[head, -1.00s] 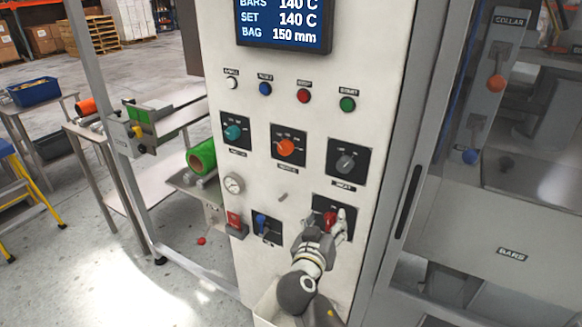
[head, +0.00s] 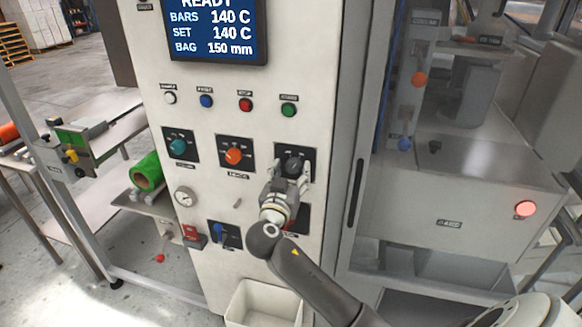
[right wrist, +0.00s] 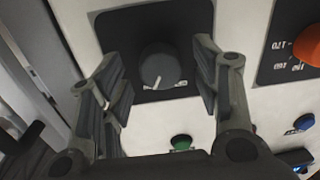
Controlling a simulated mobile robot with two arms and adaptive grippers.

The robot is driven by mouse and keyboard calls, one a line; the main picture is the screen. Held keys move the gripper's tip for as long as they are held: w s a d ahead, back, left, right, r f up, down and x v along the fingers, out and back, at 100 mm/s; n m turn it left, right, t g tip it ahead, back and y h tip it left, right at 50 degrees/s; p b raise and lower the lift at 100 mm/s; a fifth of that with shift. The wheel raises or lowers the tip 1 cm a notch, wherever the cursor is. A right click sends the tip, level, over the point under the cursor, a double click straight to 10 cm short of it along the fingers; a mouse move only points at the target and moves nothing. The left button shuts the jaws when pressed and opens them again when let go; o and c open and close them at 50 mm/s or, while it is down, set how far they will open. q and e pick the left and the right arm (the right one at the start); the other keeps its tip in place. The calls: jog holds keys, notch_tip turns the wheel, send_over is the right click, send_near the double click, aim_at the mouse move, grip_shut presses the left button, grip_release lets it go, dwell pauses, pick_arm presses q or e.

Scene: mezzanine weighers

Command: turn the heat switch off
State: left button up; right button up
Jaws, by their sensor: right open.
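The heat switch (head: 294,164) is a dark round knob on a black plate, at the right of the knob row on the white panel. Its label was readable earlier and is now covered. In the right wrist view, the knob (right wrist: 160,67) shows a white pointer line. My right gripper (head: 291,178) is open in front of this knob. In the right wrist view, the fingers of my right gripper (right wrist: 160,88) stand on both sides of the knob, with visible gaps. My left gripper is not in view.
An orange knob (head: 234,155) and a teal knob (head: 178,146) sit left of the heat switch. Coloured buttons run above, including a green button (head: 288,110). A blue-handled switch (head: 219,231) is lower left. A white bin (head: 250,305) stands below. The display (head: 213,32) reads READY.

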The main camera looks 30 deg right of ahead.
jog(key=shift+w+d, duration=0.2)
jog(key=c, duration=1)
